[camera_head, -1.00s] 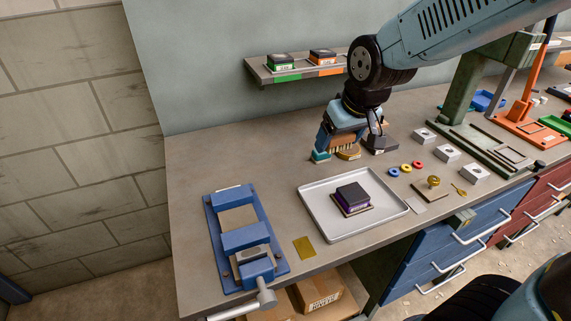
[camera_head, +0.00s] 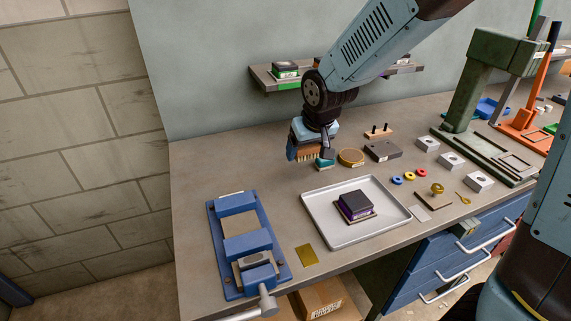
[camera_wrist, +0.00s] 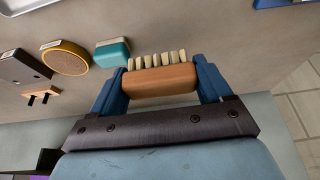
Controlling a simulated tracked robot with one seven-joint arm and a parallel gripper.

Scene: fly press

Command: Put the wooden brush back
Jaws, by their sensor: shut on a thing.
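The wooden brush (camera_wrist: 160,81) is held crosswise between the two blue fingers of my gripper (camera_wrist: 158,82), its pale bristles pointing away from the palm. In the head view the brush (camera_head: 306,155) shows under my gripper (camera_head: 305,150), above the back of the bench. My gripper is shut on the brush. Whether the bristles touch the bench I cannot tell. A teal block (camera_head: 325,164) and a round tan tin (camera_head: 351,157) stand just to the right of it.
A dark block (camera_head: 383,150) and a wooden piece with two black pegs (camera_head: 378,133) lie further right. A blue vise-like fixture (camera_head: 240,232) is front left, and a grey tray (camera_head: 373,229) holds a purple-sided block. The back left bench is clear.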

